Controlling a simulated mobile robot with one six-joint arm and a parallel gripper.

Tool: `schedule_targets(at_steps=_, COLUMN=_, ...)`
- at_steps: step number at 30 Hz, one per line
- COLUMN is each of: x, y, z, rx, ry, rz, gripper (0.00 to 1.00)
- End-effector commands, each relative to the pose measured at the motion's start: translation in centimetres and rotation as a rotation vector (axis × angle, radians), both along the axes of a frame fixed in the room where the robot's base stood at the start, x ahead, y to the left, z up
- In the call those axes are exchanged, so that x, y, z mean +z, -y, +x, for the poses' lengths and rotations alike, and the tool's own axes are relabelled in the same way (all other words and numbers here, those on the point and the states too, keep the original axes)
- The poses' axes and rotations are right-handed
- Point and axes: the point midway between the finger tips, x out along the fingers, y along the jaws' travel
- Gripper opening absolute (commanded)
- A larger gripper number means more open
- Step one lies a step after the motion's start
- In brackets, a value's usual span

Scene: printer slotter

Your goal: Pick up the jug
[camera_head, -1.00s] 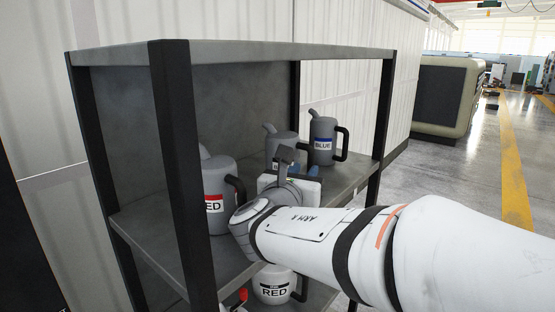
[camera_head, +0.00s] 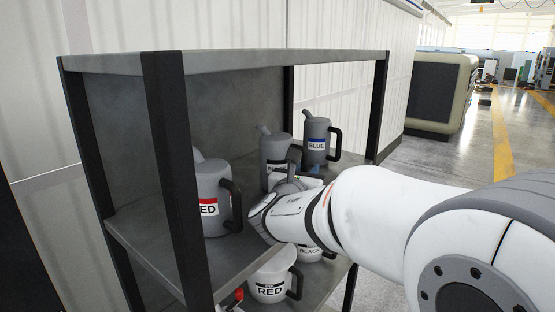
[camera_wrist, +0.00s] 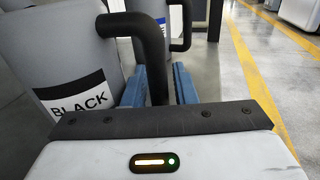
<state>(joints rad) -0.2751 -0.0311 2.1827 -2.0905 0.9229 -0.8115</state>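Grey jugs with black handles stand on the upper shelf (camera_head: 150,232). The red-labelled jug (camera_head: 211,185) is at the left, the black-labelled jug (camera_head: 275,150) in the middle, and the blue-labelled jug (camera_head: 316,140) behind it. In the wrist view the black-labelled jug (camera_wrist: 60,60) fills the left side. Its handle (camera_wrist: 156,60) stands between the two blue fingers of my gripper (camera_wrist: 158,88). The fingers look open, one on each side of the handle, with little room. The jug stands upright. In the head view my arm hides its lower part and most of my gripper.
White containers labelled RED (camera_head: 271,283) and BLACK (camera_head: 309,252) stand on the lower shelf. Black rack posts (camera_head: 178,190) and the top board (camera_head: 230,60) frame the shelf space. The floor (camera_head: 470,150) to the right is clear.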

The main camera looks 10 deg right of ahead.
Motion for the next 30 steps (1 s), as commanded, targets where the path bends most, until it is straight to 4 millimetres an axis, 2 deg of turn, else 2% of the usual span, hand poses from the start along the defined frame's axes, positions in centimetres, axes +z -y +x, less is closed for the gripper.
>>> schedule_targets(at_steps=1, x=-0.01, y=-0.02, z=-0.01, rx=0.000, ry=0.000, rz=0.000, gripper=0.24)
schedule_targets(at_steps=10, x=0.00, y=-0.06, z=-0.03, rx=0.001, ry=0.000, rz=0.000, gripper=0.00)
schedule_targets(at_steps=30, x=0.59, y=-0.13, z=-0.03, rx=0.001, ry=0.005, rz=0.001, gripper=0.00)
